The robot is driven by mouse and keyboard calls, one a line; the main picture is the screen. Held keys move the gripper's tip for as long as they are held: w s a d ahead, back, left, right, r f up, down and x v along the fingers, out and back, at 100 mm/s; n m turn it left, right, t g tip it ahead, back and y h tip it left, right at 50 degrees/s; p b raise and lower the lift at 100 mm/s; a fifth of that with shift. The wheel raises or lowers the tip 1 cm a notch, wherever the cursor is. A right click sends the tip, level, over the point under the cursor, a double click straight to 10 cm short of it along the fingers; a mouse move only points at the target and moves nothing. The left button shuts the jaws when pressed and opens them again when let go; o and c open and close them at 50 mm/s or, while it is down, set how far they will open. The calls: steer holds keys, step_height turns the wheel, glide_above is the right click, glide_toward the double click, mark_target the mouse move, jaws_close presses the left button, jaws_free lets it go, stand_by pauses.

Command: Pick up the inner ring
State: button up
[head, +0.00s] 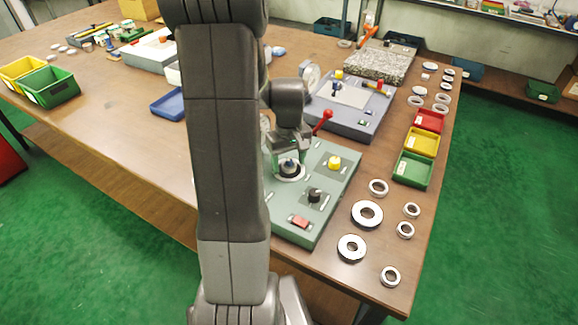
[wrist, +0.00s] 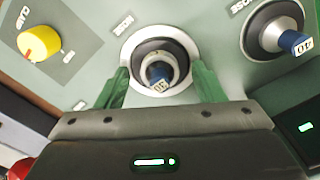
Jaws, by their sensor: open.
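My gripper (wrist: 162,72) is open, its two green fingers pointing at a round seat on a green-grey panel (wrist: 75,85). Between the fingers, apart from them as far as I can tell, is a small pale metal ring (wrist: 175,70), which looks like the inner ring. It surrounds a blue peg with a white number tag (wrist: 158,80). A dark band and a wide white ring (wrist: 133,45) lie around it. In the head view my gripper (head: 289,158) is low over the white ring (head: 278,178) on the panel (head: 298,238), partly hiding it.
A second dark round fitting (wrist: 262,28) with a blue tagged peg is to the right. The panel carries a yellow knob (head: 334,162), a black knob (head: 314,194) and a red switch (head: 299,222). Loose rings (head: 367,214) lie right of it; a red-knobbed lever (head: 326,115) stands behind.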

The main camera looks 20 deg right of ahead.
steer(key=c, duration=1.2)
